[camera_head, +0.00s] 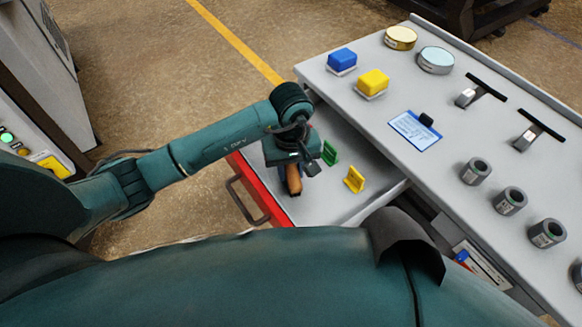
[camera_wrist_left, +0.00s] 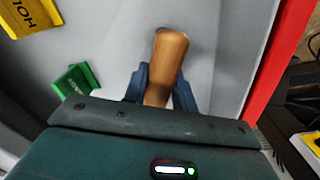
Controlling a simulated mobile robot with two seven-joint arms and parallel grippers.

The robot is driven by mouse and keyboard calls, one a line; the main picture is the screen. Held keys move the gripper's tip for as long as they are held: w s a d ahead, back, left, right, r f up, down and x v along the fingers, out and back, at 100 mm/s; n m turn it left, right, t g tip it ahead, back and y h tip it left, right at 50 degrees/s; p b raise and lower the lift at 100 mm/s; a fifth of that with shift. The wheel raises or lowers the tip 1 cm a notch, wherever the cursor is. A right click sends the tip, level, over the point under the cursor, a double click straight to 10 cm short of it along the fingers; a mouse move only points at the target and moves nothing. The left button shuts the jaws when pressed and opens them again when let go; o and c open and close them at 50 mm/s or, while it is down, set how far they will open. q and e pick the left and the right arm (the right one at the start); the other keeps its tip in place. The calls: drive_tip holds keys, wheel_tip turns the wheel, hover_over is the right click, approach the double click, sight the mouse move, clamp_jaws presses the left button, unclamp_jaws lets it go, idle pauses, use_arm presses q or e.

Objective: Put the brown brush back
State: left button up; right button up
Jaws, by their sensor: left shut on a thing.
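The brown brush (camera_head: 294,181) shows as a wooden handle over the open drawer's grey surface (camera_head: 322,203). My left gripper (camera_head: 289,165) is above the drawer, near its red front, and is shut on the handle. In the left wrist view the handle (camera_wrist_left: 168,58) stands between the two blue-grey fingers of my left gripper (camera_wrist_left: 160,86). The brush's other end is hidden by the gripper, and I cannot tell whether the brush touches the drawer. My right gripper is not in view.
A green holder (camera_head: 330,153) and a yellow holder (camera_head: 355,179) stand in the drawer beside the gripper. The grey worktop (camera_head: 385,95) carries blue (camera_head: 342,60) and yellow (camera_head: 373,82) blocks, round tins and dark cylinders. The drawer's red front (camera_head: 262,190) has a handle.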

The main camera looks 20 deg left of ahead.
sight(291, 168)
use_arm(q)
drive_tip(key=o, duration=0.5)
drive_tip(key=shift+f, duration=0.2)
drive_tip(key=o, duration=0.4)
drive_tip(key=shift+r, duration=0.1)
drive_tip(key=shift+o, duration=0.2)
drive_tip(key=shift+r, duration=0.25)
wheel_tip(291, 168, up, 12)
drive_tip(key=shift+f, duration=0.1)
